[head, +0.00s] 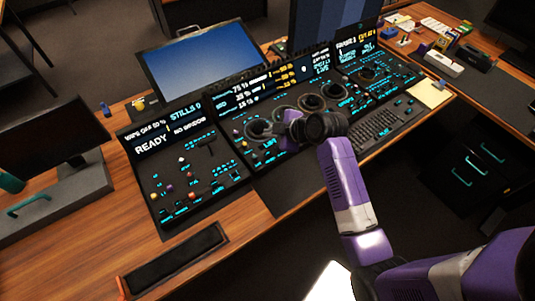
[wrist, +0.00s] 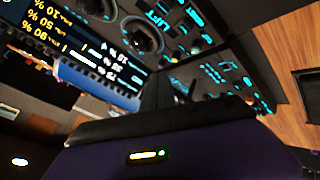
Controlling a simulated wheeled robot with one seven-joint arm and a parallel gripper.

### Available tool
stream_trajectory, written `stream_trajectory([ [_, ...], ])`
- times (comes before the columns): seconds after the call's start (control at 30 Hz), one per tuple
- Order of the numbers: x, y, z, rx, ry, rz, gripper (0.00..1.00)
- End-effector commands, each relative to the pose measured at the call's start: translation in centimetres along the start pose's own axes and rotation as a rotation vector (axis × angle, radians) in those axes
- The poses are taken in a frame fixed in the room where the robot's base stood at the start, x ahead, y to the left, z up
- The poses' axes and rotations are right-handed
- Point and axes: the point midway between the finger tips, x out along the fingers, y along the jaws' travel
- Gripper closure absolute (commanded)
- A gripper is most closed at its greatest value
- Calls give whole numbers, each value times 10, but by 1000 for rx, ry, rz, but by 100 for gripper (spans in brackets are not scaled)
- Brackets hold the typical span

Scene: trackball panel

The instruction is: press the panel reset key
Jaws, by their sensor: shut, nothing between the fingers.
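The control panel (head: 222,163) is a dark, sloped console with glowing cyan labels, small knobs and ringed trackballs. I cannot tell which key is the panel reset key; the small labels are too blurred to read. My gripper (head: 286,140) is over the middle section of the panel, close to the trackball rings, and hides part of it. In the wrist view my gripper (wrist: 158,92) shows as dark fingers together in front of the panel, with nothing held. I cannot tell whether the fingertips touch the panel.
A trackball ring (head: 258,130) is left of my gripper, and a keyboard (head: 374,131) is to its right. A monitor (head: 200,62) stands behind the panel. The left panel screen (head: 160,140) reads READY. A black rest (head: 175,262) lies on the wooden desk (head: 85,245), which has free room around it.

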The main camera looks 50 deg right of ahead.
Motion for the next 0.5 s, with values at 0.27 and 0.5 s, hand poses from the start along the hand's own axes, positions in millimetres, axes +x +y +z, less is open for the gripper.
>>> stream_trajectory([
  [0.27,28,-20,20,1,0,0,100],
  [0.5,48,-35,35,1,0,0,100],
])
